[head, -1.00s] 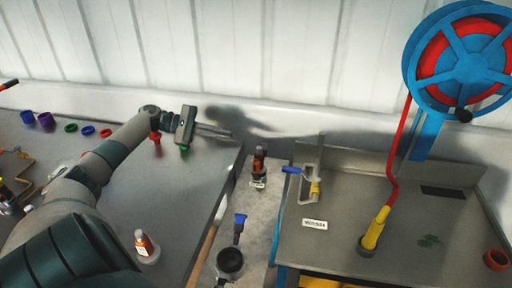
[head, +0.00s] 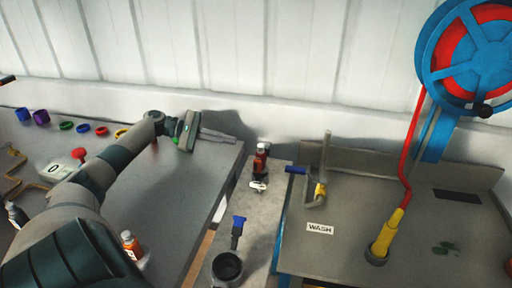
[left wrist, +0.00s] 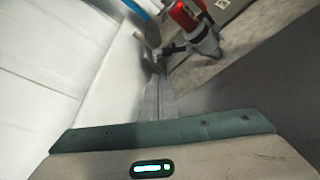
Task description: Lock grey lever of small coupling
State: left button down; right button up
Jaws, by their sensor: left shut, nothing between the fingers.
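A small upright fitting with a red-orange body and dark parts (head: 261,161) stands in the gap between the two tables. It looks like the small coupling. A pale grey piece (head: 258,186), apparently its lever, sticks out low at its front. In the left wrist view a red-topped, grey-bodied fitting (left wrist: 197,33) with a dark arm stands just beyond the fingers, to the right. My left gripper (head: 235,139) is shut and empty, above the left table's right edge, left of the fitting and apart from it. In the left wrist view its fingers (left wrist: 157,75) lie together. My right gripper is out of view.
A black cup-like fitting (head: 227,267) with a blue lever (head: 238,228) stands nearer in the gap. Coloured rings lie on the left table.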

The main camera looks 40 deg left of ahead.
aim_at(266, 150)
pick_arm(q)
jog(key=shift+w, duration=0.1)
